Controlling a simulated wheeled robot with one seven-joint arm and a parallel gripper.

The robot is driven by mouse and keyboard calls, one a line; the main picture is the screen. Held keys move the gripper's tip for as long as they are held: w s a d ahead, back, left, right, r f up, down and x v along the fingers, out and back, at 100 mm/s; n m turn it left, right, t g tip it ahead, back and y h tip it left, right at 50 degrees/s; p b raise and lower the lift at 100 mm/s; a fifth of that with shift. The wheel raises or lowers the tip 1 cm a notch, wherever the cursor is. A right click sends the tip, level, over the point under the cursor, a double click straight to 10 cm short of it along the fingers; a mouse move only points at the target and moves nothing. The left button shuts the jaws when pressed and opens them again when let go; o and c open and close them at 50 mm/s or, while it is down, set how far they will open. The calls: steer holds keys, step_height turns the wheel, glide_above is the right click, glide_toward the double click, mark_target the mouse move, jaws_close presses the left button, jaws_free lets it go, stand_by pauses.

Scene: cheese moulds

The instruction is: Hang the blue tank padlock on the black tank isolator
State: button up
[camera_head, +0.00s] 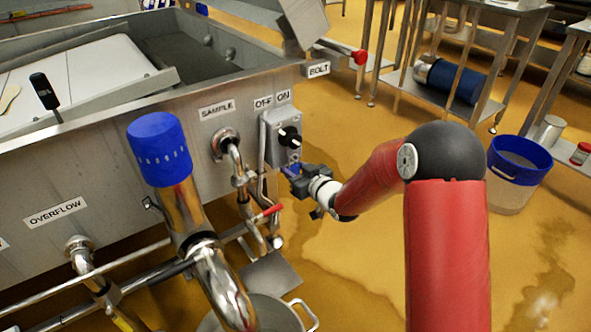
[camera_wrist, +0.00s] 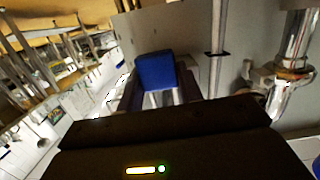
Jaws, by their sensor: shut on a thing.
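The blue padlock (camera_wrist: 157,72) is between my gripper's fingers in the wrist view, with part of its pale metal shackle showing below the blue body. In the head view only a small bit of the padlock (camera_head: 292,170) shows at the fingertips. My gripper (camera_head: 294,174) is shut on it, just below the grey isolator box (camera_head: 280,148) on the tank's side. The isolator has a black rotary knob (camera_head: 289,137) under the OFF and ON labels. Whether the shackle touches the isolator cannot be told.
The tank wall (camera_head: 215,95) carries a sample pipe (camera_head: 238,160) left of the isolator. A blue-topped steel pipe (camera_head: 160,150) stands in front. A red-handled valve (camera_head: 270,211) sits low, near a steel pot (camera_head: 265,315).

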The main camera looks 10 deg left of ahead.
steer(key=shift+w+a+f, duration=0.15)
steer(key=shift+f, duration=0.05)
steer(key=o, duration=0.9)
steer(key=shift+o, duration=0.9)
steer(key=shift+s+d+f, duration=0.15)
steer(key=shift+s+d, duration=0.15)
steer(key=s+d+r+m+h+p, duration=0.1)
steer(key=s+d+r+m+h, duration=0.1)
steer(key=s+d+r+h, duration=0.45)
steer(key=s+d+r+m+h, duration=0.15)
steer(key=d+r, duration=0.25)
steer(key=d, duration=0.6)
steer(key=s+d+r+m+h+p, duration=0.1)
steer(key=s+d+r+m+h, duration=0.15)
steer(key=s+d+r, duration=0.45)
steer(key=s+d+m+g+h, duration=0.1)
steer(key=s+d+g, duration=0.1)
steer(key=s, duration=0.7)
steer(key=s+d+m+g+p, duration=0.1)
steer(key=s+d, duration=0.4)
steer(key=s, duration=0.5)
steer(key=shift+m+g+h, duration=0.35)
steer(key=shift+m+g, duration=0.45)
steer(key=shift+g, duration=0.4)
steer(key=shift+s+r, duration=0.1)
steer(key=shift+r, duration=0.05)
